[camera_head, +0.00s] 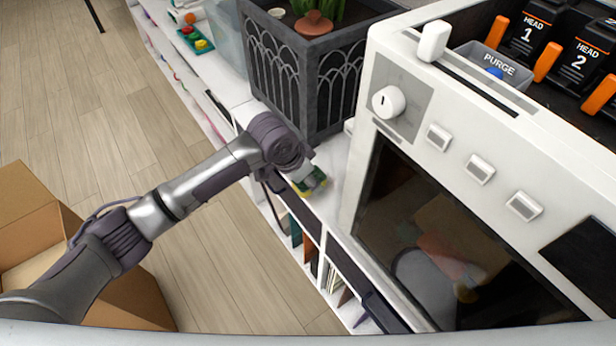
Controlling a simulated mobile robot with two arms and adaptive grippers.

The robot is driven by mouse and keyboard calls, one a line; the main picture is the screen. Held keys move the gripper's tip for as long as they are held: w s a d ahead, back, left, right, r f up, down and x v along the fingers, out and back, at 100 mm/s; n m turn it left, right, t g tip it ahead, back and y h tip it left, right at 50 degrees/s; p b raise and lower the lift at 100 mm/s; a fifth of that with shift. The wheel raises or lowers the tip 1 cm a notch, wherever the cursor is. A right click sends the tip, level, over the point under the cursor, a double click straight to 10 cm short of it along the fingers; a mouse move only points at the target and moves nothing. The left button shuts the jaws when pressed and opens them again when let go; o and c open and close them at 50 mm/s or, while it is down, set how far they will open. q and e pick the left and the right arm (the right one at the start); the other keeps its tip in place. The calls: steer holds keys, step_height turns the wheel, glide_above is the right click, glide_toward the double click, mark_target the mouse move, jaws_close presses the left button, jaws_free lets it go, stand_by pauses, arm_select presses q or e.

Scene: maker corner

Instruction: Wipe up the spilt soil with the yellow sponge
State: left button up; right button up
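A small yellow and green block, which looks like the sponge (313,184), is on or just above the white top, between the dark planter and the white machine. My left gripper (291,181) is right at it, reaching down from the left. My own wrist hides most of the fingers, so I cannot tell whether they are closed on the sponge or only beside it. No spilt soil can be made out; the planter, machine and my wrist cover parts of the top. My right gripper is not in view.
A dark lattice planter (300,75) with a plant and a terracotta pot stands behind my wrist. The large white machine (450,110) fills the right side. A green tray (196,40) of small coloured things lies further back. An open cardboard box (35,225) stands on the wooden floor.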

mark_target(317, 172)
arm_select(q)
steer(key=shift+f, duration=0.35)
steer(key=shift+f+b, duration=0.3)
steer(key=shift+f, duration=0.35)
steer(key=shift+w+d+r, duration=0.1)
steer(key=shift+w+d, duration=0.2)
steer(key=shift+d, duration=0.25)
steer(key=shift+w+d, duration=0.8)
steer(key=shift+d, duration=0.15)
